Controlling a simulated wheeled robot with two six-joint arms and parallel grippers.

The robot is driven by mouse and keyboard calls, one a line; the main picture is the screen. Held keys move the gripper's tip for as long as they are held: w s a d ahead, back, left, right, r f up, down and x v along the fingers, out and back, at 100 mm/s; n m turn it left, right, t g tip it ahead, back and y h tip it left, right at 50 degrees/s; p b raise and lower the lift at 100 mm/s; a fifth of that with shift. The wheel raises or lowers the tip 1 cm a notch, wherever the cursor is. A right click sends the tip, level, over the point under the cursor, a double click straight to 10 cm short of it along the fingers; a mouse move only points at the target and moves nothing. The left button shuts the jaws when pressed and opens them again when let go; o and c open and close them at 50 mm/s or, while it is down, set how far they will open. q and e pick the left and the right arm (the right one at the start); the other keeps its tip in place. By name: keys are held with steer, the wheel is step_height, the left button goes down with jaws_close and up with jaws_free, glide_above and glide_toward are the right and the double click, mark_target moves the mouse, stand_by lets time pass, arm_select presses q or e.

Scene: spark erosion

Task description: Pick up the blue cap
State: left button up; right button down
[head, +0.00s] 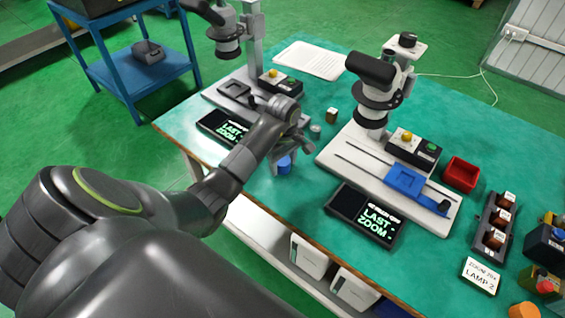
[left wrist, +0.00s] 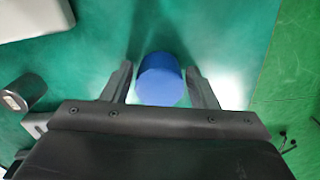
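The blue cap (head: 284,164) is near the table's front edge in the head view, partly hidden by my left gripper (head: 284,156). In the left wrist view the round blue cap (left wrist: 160,80) lies between the two dark fingers of my left gripper (left wrist: 159,70). The gripper is open, with a narrow gap showing on each side of the cap. My right gripper is in neither view.
A microscope stand (head: 372,100) with a blue slide holder (head: 404,181) stands to the right, behind a dark display (head: 365,215). Another display (head: 222,127) lies left of my gripper. A red bin (head: 461,174) and a dark rack (head: 492,226) are further right.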

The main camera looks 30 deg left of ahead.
arm_select(q)
steer(key=c, duration=0.7)
steer(key=shift+o, duration=0.2)
steer(key=shift+r, duration=0.15)
